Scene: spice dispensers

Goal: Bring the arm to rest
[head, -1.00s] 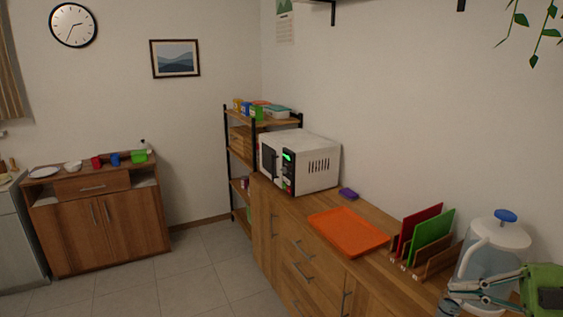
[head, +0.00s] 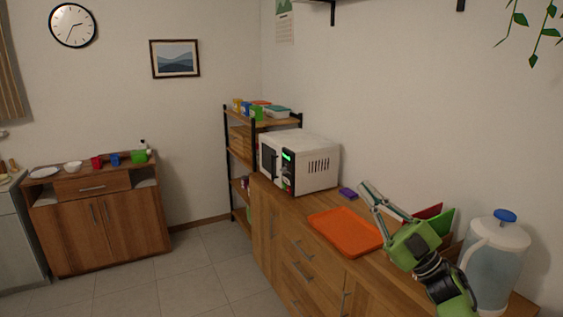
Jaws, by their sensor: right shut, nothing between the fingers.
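My right arm comes in from the lower right. My right gripper (head: 370,192) is shut and empty. It is raised and points up and to the left, in front of the wooden counter (head: 290,207) in the picture, near the right edge of the orange tray (head: 345,232). My left gripper is not in view.
A white microwave (head: 300,162) and a purple sponge-like block (head: 348,193) are farther back. A shelf (head: 240,150) and a sideboard (head: 100,225) stand beyond. The floor is clear.

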